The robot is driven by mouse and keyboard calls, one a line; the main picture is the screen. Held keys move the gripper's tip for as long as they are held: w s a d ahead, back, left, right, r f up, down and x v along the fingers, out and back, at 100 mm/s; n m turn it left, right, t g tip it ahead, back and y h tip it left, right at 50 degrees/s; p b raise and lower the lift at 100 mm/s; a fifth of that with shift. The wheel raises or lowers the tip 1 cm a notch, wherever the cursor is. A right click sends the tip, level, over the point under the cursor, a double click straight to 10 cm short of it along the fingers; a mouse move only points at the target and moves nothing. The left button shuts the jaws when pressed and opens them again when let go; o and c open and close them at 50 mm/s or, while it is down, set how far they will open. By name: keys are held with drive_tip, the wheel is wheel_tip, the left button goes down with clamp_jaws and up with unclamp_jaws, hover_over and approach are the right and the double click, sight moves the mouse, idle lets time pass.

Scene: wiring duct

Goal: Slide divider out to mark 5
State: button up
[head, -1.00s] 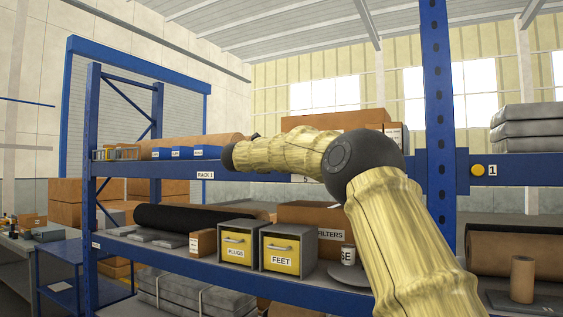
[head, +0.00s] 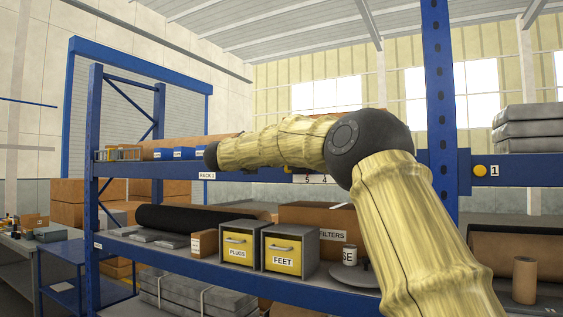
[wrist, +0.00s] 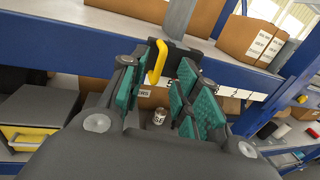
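In the wrist view a yellow handle (wrist: 157,62) stands out from a dark mount on the shelf's blue front beam. A grey upright strip, which looks like the divider (wrist: 181,17), rises behind it on the shelf. A white number scale (wrist: 230,95) runs along the beam to the right; in the head view its numbers 5 and 4 show on the scale (head: 316,179) under my arm. My gripper (wrist: 157,75) is open, its teal-padded fingers apart on either side of the handle. Whether a pad touches the handle is not clear. The head view does not show my gripper.
Cardboard boxes (wrist: 253,38) stand on the shelf right of the strip. A blue rack post (wrist: 298,78) is at the right. Below the beam are yellow bins (head: 283,254) and a cup (head: 349,255) on the lower shelf.

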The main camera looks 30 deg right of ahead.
drive_tip(key=v, duration=0.5)
drive_tip(key=shift+a, duration=0.1)
drive_tip(key=shift+f, duration=0.15)
